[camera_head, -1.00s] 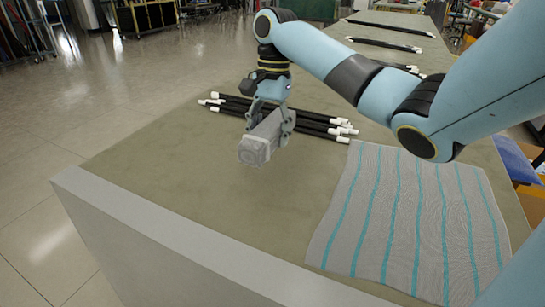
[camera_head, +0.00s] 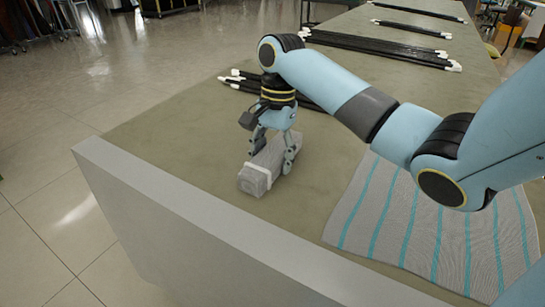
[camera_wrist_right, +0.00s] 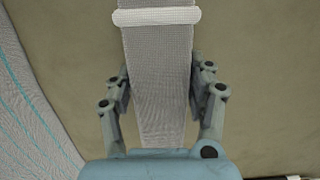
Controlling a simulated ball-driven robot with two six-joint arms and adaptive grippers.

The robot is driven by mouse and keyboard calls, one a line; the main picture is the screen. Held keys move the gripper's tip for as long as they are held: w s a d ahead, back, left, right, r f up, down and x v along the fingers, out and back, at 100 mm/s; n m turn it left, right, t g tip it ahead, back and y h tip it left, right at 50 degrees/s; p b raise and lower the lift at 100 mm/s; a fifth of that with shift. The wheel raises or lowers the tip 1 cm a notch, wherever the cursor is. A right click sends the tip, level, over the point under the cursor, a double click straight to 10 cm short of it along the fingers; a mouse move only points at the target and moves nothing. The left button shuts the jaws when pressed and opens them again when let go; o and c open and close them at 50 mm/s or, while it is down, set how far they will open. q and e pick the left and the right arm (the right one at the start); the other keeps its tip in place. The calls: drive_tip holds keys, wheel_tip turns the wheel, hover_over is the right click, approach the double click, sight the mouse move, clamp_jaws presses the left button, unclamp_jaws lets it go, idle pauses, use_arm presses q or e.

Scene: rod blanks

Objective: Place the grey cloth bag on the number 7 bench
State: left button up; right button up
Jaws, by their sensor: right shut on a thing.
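The grey cloth bag (camera_head: 258,180) is a long, narrow bundle with a pale band near one end. My right gripper (camera_head: 271,160) is shut on it from above. In the right wrist view the bag (camera_wrist_right: 160,105) runs between the two fingers (camera_wrist_right: 160,78), with its pale band toward the top. The bag is low over the olive-grey bench top (camera_head: 190,125), near the front edge; I cannot tell if it touches. No number shows on the bench. My left gripper is not in view.
A grey cloth with teal stripes (camera_head: 425,225) lies flat to the right of the bag. Black rods with white ends (camera_head: 238,78) lie behind the gripper, partly hidden by my arm. More rods (camera_head: 385,50) lie farther back. Bench top left of the bag is clear.

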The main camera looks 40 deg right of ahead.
sight(276, 146)
drive_tip(key=o, duration=1.2)
drive_tip(key=r+p, duration=0.1)
drive_tip(key=r, duration=0.2)
drive_tip(key=d+r+p, duration=0.1)
drive_tip(key=r, duration=0.3)
drive_tip(key=r+p, duration=0.1)
drive_tip(key=r, duration=0.3)
drive_tip(key=shift+w+d+r+p, duration=0.15)
drive_tip(key=shift+w+d+p, duration=0.1)
drive_tip(key=shift+p, duration=0.1)
drive_tip(key=shift+d+r, duration=0.1)
drive_tip(key=shift+r, duration=0.25)
drive_tip(key=shift+f, duration=0.1)
